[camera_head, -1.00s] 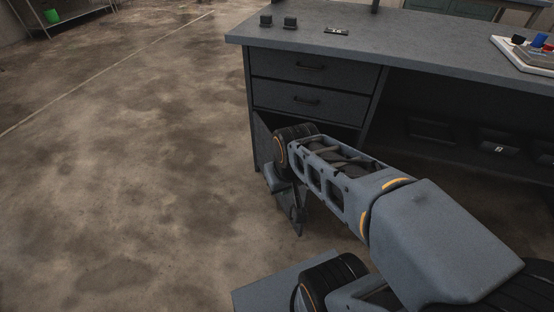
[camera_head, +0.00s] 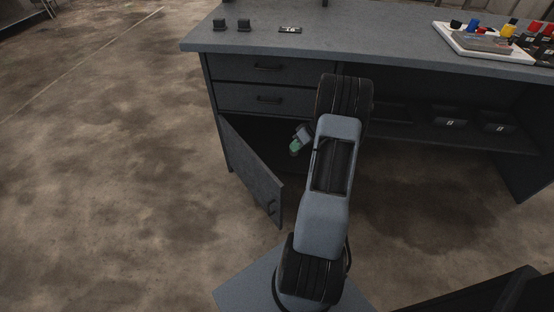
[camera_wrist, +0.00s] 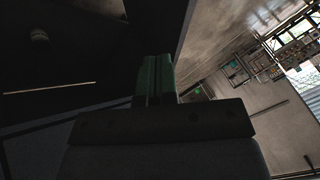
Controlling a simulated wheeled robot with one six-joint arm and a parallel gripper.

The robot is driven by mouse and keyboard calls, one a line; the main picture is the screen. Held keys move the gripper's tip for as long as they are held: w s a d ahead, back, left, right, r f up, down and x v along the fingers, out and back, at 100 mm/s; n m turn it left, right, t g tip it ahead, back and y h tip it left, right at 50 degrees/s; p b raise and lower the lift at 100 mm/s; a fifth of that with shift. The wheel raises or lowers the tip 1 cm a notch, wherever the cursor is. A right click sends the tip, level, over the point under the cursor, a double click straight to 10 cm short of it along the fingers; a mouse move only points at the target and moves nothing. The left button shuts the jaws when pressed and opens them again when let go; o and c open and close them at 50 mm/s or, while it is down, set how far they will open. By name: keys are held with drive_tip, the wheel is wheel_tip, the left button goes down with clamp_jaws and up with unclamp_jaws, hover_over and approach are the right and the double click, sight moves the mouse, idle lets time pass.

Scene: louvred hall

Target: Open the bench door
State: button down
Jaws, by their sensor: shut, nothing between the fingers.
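The bench door (camera_head: 252,172) is a dark panel below two drawers. It stands swung out from the bench, hinged on its left side, with its handle (camera_head: 271,207) near the free edge. The dark compartment behind it is partly in view. My gripper (camera_head: 295,147) shows its green fingertips at the compartment opening, to the right of the door and on its inner side. In the wrist view, its green fingers (camera_wrist: 155,78) are shut together and empty. Whether they touch the door cannot be told.
The bench top (camera_head: 370,40) carries two small dark blocks, a small label plate (camera_head: 290,29) and a white tray (camera_head: 483,48) with coloured items. Several dark bins (camera_head: 449,121) sit under the bench to the right. The floor to the left is clear.

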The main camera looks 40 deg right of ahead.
drive_tip(key=s+a+r+b+x, duration=0.1)
drive_tip(key=a+b+x, duration=0.1)
drive_tip(key=x, duration=1)
drive_tip(key=shift+a, duration=0.2)
drive_tip(key=shift+r, duration=0.1)
drive_tip(key=shift+d, duration=0.1)
